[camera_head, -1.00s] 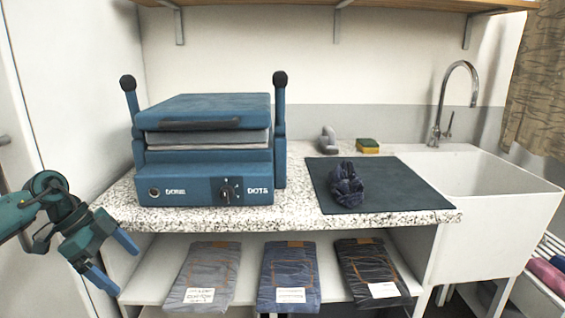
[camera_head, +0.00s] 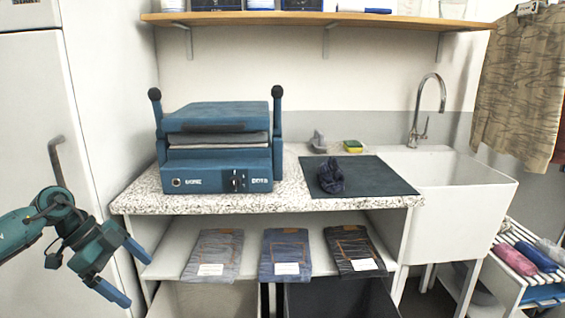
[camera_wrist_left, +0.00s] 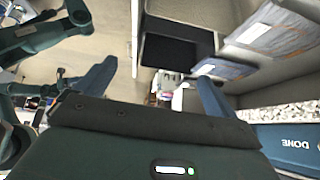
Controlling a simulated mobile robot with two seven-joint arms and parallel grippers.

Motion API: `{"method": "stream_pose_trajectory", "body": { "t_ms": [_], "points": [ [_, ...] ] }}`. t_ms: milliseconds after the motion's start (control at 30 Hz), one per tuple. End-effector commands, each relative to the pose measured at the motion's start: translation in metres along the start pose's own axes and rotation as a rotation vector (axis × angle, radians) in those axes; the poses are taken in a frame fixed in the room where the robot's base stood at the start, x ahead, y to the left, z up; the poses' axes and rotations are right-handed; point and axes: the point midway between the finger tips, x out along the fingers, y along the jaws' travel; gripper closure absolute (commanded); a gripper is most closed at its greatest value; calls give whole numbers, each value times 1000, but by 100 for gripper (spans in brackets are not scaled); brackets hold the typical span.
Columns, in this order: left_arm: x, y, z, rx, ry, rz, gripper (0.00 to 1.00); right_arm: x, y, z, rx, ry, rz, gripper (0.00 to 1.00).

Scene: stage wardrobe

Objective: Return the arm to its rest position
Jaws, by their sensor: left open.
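My left gripper (camera_head: 128,272) is at the lower left of the head view, in front of the white cabinet and left of the counter. Its two blue fingers are spread apart with nothing between them. In the left wrist view the fingers (camera_wrist_left: 155,85) also stand wide apart over open floor. My right gripper does not show in the head view. A dark teal arm of mine shows at the left of the left wrist view.
A blue press (camera_head: 218,160) stands on the speckled counter (camera_head: 290,190). A crumpled dark cloth (camera_head: 331,177) lies on a dark mat (camera_head: 385,180). A white sink (camera_head: 460,205) is at the right. Folded jeans (camera_head: 285,254) lie on the shelf below. A slatted rack (camera_head: 520,268) stands lower right.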

Motion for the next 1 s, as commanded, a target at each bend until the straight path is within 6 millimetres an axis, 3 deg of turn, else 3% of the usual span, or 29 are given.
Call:
{"method": "stream_pose_trajectory", "body": {
  "t_ms": [200, 333, 500, 600, 767, 867, 1000],
  "points": [
    [62, 22, -78, 194, 309, 2, 6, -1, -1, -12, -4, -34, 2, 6],
    [91, 44, -135, 270, 558, -63, 6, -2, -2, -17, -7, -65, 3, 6],
    [104, 72, -205, 227, 897, -282, 6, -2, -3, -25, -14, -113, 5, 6],
    [100, 81, -224, 110, 1013, -460, 6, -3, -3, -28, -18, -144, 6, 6],
    [95, 93, -215, -178, 1015, -733, 6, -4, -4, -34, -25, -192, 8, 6],
    [98, 109, -189, -387, 907, -855, 6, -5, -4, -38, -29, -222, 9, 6],
    [108, 151, -141, -653, 672, -919, 6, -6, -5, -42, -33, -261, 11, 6]
  ]
}}
